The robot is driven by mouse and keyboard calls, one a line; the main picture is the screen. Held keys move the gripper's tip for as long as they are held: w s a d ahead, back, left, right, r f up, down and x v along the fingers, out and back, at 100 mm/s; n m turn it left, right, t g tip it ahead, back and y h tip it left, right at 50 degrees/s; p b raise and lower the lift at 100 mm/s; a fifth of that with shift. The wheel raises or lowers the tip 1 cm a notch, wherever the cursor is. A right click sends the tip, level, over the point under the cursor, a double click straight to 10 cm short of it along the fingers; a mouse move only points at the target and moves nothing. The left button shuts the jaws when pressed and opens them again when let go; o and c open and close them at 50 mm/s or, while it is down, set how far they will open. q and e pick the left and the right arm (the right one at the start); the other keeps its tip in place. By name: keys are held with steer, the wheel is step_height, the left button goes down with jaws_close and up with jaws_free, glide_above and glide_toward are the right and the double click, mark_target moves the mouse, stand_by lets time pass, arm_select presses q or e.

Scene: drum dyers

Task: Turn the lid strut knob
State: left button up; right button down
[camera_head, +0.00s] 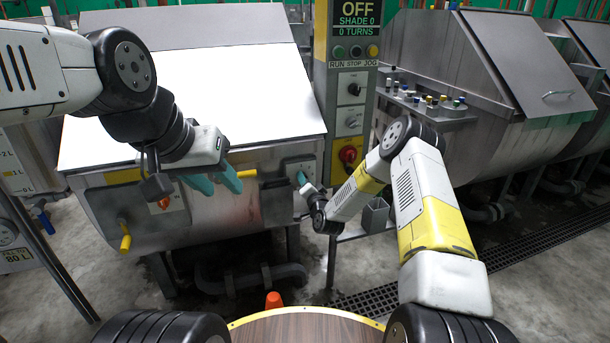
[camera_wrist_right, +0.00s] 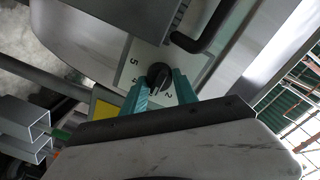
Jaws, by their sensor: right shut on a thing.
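The lid strut knob (camera_wrist_right: 157,74) is a black round knob on a pale plate (camera_wrist_right: 130,72) with printed numbers, of which 5 and 2 are readable in the right wrist view. My right gripper (camera_wrist_right: 160,88) has its teal fingers on either side of the knob and is shut on it. In the head view my right gripper (camera_head: 303,181) is at the plate (camera_head: 297,165) on the right of the drum's front, and it hides the knob there. My left gripper (camera_head: 216,181) is open and empty in front of the drum, its teal fingers apart.
The drum's large lid (camera_head: 215,95) is down. Yellow handles (camera_head: 125,238) stick out of the drum's front. A control post (camera_head: 347,110) with a red knob (camera_head: 347,155) stands just right of my right gripper. A tray of small bottles (camera_head: 425,100) is further right. An orange cone (camera_head: 273,300) stands on the floor.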

steer(key=c, duration=0.9)
jaws_free()
steer(key=shift+c, duration=0.2)
steer(key=v, duration=0.7)
steer(key=shift+s+d, duration=0.2)
steer(key=shift+s, duration=0.2)
